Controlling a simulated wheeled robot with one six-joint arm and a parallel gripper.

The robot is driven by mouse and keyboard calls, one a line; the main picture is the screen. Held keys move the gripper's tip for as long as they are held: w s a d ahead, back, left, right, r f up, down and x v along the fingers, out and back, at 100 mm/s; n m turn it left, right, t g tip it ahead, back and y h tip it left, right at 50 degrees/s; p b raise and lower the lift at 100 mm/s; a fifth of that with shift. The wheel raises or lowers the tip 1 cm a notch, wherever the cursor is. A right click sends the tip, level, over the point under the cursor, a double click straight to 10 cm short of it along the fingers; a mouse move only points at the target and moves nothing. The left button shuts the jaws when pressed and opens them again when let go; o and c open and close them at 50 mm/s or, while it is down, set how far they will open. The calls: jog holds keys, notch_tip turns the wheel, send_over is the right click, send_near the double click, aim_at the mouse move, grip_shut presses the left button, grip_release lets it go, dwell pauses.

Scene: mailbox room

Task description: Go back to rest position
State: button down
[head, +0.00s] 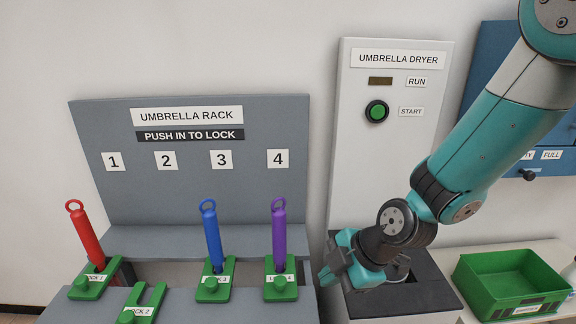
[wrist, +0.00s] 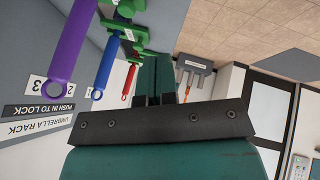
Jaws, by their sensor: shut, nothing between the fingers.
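My gripper (head: 338,272) is in front of the lower part of the umbrella dryer (head: 350,130), right of the rack. Its fingers are together and empty, and they also show in the wrist view (wrist: 155,80). The grey umbrella rack (head: 190,190) holds a red umbrella (head: 87,238) at 1, a blue umbrella (head: 212,238) at 3 and a purple umbrella (head: 279,235) at 4. Slot 2 has a green lock (head: 142,302) and no umbrella. The gripper is apart from the purple umbrella. My arm hides part of the dryer's base.
The dryer has a green START button (head: 377,112) and a dark RUN display (head: 380,81). A green crate (head: 470,290) stands on a ledge at the right. A blue cabinet (head: 495,60) hangs behind my arm. The wrist view shows tiled floor (wrist: 235,35).

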jog(key=s+d+r+m+g+h, duration=0.1)
jog(key=s+d+r+m, duration=0.1)
jog(key=s+r+m, duration=0.55)
jog(key=s+d+r+m+g+h, duration=0.1)
jog(key=s+d+r+m+g, duration=0.15)
jog(key=s+r+m, duration=0.55)
notch_tip(320, 180, up, 21)
jog(key=s+n+p, duration=0.1)
jog(key=p, duration=2)
jog(key=shift+d+r+t, duration=0.2)
jog(key=shift+t, duration=0.25)
jog(key=shift+s, duration=0.1)
